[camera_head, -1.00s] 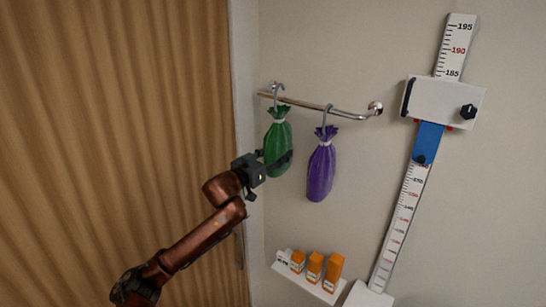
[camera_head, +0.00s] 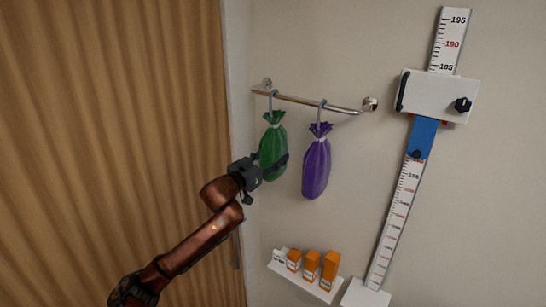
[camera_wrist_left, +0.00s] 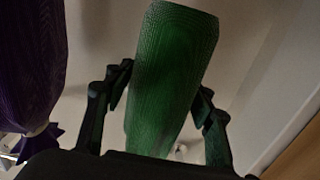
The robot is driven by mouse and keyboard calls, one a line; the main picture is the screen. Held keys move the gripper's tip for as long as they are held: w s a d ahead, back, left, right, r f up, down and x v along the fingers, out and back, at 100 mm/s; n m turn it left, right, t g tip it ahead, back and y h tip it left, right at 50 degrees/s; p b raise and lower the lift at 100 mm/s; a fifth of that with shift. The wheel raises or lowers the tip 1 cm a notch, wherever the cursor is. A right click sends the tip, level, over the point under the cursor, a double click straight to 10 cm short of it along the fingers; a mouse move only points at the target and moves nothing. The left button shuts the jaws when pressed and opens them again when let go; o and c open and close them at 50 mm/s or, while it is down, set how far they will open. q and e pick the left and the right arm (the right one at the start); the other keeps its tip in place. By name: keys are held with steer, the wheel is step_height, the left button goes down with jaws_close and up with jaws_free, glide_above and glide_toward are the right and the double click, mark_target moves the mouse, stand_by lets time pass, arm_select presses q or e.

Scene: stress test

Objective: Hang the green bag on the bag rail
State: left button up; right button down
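The green bag (camera_head: 272,146) is upright below the left part of the bag rail (camera_head: 310,103), with its hook at the rail; the hook looks to be over the bar. My left gripper (camera_head: 272,168) is at the lower part of the green bag, with its fingers on either side of it. In the left wrist view the green bag (camera_wrist_left: 172,70) fills the space between the two fingers, which look closed against its sides. My right gripper is not in view.
A purple bag (camera_head: 316,168) hangs on the rail just right of the green one. A measuring scale (camera_head: 398,205) with a white box (camera_head: 436,95) is on the wall to the right. A small shelf (camera_head: 305,283) with orange boxes is below. A wooden door (camera_head: 110,110) is at left.

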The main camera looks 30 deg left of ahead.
arm_select(q)
steer(key=o, duration=0.4)
steer(key=s, duration=0.8)
steer(key=s+a, duration=0.1)
steer(key=s, duration=0.3)
steer(key=shift+a, duration=0.1)
